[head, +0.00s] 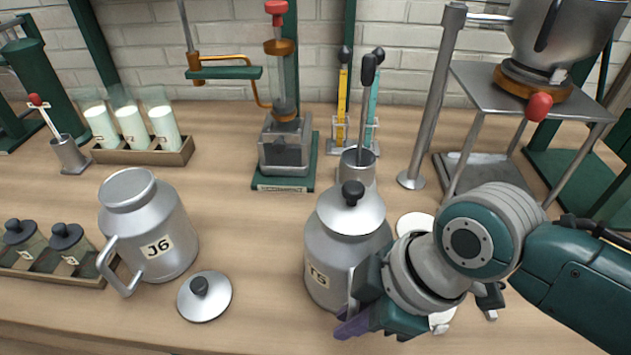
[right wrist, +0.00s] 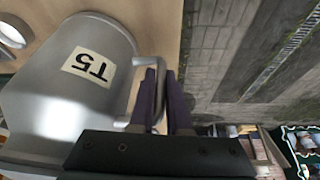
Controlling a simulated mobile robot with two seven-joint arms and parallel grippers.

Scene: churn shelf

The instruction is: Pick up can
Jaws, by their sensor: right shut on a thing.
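A grey metal can (head: 330,262) labelled T5 stands upright at the middle front of the bench, with a black-knobbed lid (head: 345,210) on it. It also fills the left of the right wrist view (right wrist: 70,85). My right gripper (head: 352,325) is at the can's right front side. In the right wrist view, its purple fingers (right wrist: 165,100) are shut on the can's side handle (right wrist: 150,63). Whether the can's base touches the bench is hidden. A second can (head: 160,235), labelled J6, stands to the left with its mouth uncovered. My left gripper is not in view.
A loose lid (head: 204,297) lies between the cans. Dark-lidded jars (head: 70,243) sit in a tray at far left. Milk glasses in a rack (head: 140,152), a green-based press (head: 285,150) and a tool cup (head: 357,168) stand behind. A metal stand (head: 520,100) is at back right.

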